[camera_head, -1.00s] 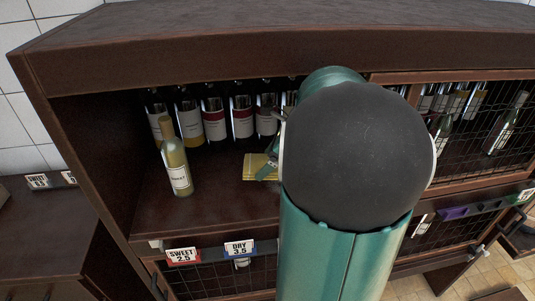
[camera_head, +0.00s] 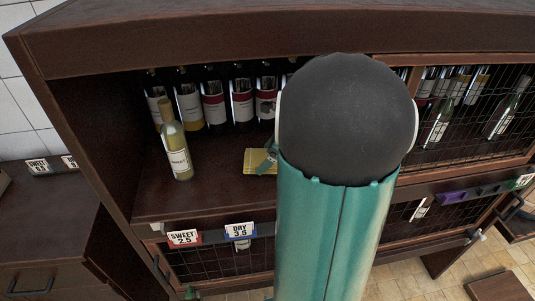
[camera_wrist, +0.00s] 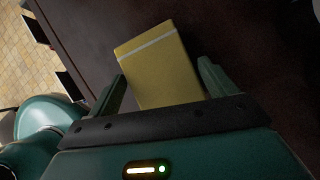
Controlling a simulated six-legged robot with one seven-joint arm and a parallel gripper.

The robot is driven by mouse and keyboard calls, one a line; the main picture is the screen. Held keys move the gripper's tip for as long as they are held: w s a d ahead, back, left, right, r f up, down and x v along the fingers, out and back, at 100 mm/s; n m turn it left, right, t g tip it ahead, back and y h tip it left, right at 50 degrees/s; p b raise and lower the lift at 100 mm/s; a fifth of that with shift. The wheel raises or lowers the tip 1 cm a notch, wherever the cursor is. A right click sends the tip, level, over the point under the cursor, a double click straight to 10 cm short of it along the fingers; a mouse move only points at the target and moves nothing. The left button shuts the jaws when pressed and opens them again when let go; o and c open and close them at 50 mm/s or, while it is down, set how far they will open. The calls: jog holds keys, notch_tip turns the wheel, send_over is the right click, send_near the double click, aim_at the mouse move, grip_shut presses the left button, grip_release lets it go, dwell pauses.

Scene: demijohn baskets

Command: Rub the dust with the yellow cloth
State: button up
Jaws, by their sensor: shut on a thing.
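The yellow cloth (camera_head: 257,161) is a folded, flat piece at the dark brown shelf board, to the right of the upright pale wine bottle. My gripper (camera_head: 271,157) is at its right side, mostly hidden behind my arm. In the wrist view, my gripper (camera_wrist: 163,70) is shut on the yellow cloth (camera_wrist: 160,66), which lies between its two fingers and shows a pale stripe near its far end. I cannot tell whether the cloth touches the board. I cannot make out the dust in either current view.
The pale bottle (camera_head: 174,147) stands near the shelf's left front. A row of dark bottles (camera_head: 214,103) lines the back. Price tags (camera_head: 239,231) hang along the front edge. Wire-fronted racks (camera_head: 490,115) are at the right. Bare board (camera_head: 205,195) lies in front of the cloth.

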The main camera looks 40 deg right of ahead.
jog(key=shift+f, duration=0.9)
